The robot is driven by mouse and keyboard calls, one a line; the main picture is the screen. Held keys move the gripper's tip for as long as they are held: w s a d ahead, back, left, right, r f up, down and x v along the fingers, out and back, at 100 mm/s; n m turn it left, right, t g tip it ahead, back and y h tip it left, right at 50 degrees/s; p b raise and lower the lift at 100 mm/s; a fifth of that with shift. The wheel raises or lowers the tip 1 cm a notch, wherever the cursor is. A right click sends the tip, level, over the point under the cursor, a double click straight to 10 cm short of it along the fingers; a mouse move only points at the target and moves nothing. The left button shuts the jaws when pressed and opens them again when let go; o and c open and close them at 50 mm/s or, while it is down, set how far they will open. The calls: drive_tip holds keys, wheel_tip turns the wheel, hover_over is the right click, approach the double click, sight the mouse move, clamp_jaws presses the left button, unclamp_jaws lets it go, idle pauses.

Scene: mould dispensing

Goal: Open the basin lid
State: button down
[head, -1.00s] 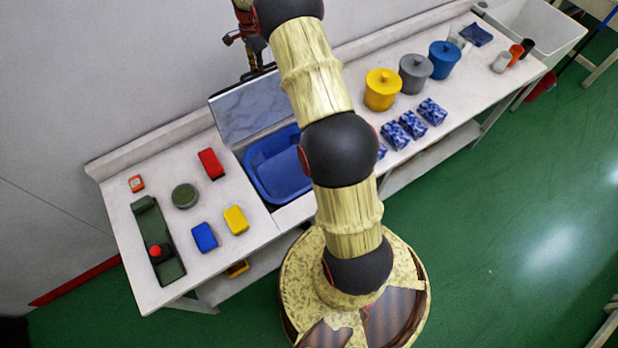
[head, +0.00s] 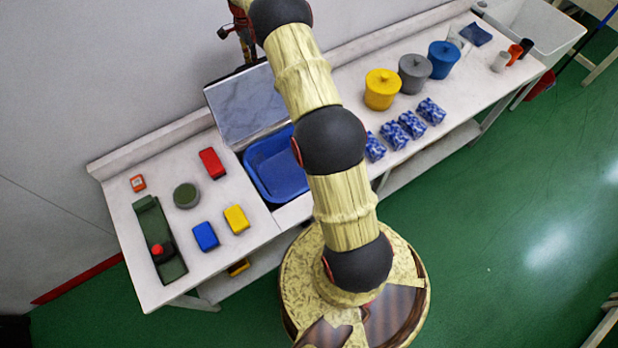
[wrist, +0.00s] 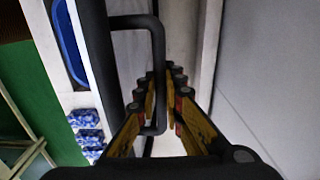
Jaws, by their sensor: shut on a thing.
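The basin lid (head: 250,106) is a grey marbled panel, tilted up at the back edge of the blue basin (head: 277,168). The basin is uncovered, its right side partly hidden by my arm. My gripper shows only in part at the top of the head view, behind the lid's upper edge. In the wrist view my gripper (wrist: 168,88) is shut on the black bar handle (wrist: 157,50), with a finger on each side of its long bar. The blue basin (wrist: 68,40) also shows at the wrist view's left.
Yellow (head: 382,89), grey (head: 414,73) and blue (head: 444,60) lidded pots stand on the counter right of my arm, behind blue-white patterned blocks (head: 411,124). Red, blue and yellow blocks lie left of the basin. The wall (head: 110,70) rises close behind the counter.

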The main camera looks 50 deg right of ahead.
drive_tip(key=w, duration=0.1)
drive_tip(key=w+p, duration=0.1)
drive_tip(key=w+d, duration=0.1)
drive_tip(key=w, duration=0.1)
drive_tip(key=shift+f, duration=0.25)
drive_tip(key=shift+w, duration=0.1)
drive_tip(key=shift+w+d+f+p, duration=0.15)
drive_tip(key=shift+w+p, duration=0.25)
drive_tip(key=shift+w, duration=0.25)
drive_tip(key=shift+w+d+f+p, duration=0.2)
drive_tip(key=shift+w+p, duration=0.2)
drive_tip(key=shift+w, duration=0.3)
drive_tip(key=shift+w+d+f+p, duration=0.15)
drive_tip(key=shift+w+p, duration=0.25)
drive_tip(key=shift+w, duration=0.25)
drive_tip(key=c, duration=1.1)
unclamp_jaws()
drive_tip(key=shift+o, duration=0.4)
